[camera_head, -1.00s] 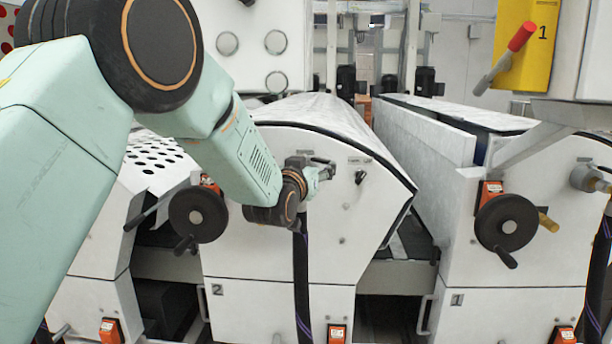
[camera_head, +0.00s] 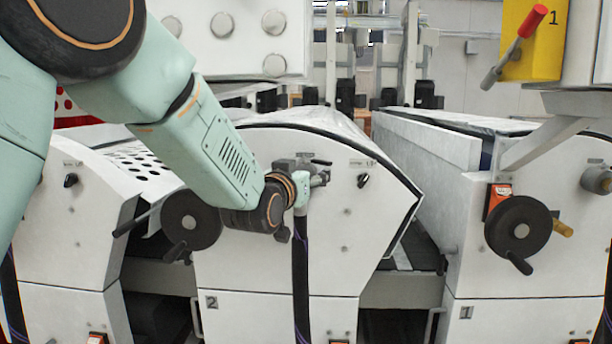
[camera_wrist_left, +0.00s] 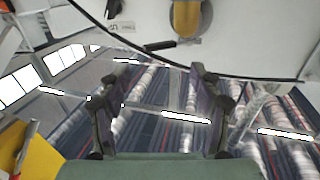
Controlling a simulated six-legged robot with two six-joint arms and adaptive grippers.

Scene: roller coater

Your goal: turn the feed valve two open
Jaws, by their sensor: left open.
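The white machine front marked 2 (camera_head: 262,272) stands in the middle of the head view. A small black lever (camera_head: 320,161) shows on its upper face, close to the gripper. In the left wrist view a black lever (camera_wrist_left: 160,45) and a yellow rounded part (camera_wrist_left: 186,16) show on the white panel. I cannot tell which part is the valve's handle. My left gripper (camera_head: 312,178) is in front of this panel, partly hidden by its wrist. In the left wrist view its two fingers (camera_wrist_left: 160,95) are apart with nothing between them. The right gripper is not in view.
A black handwheel (camera_head: 192,222) is left of the wrist, and another (camera_head: 520,228) is on the machine marked 1. A black knob (camera_head: 363,181) sits right of the gripper. A yellow box (camera_head: 530,45) with a red-handled lever is upper right.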

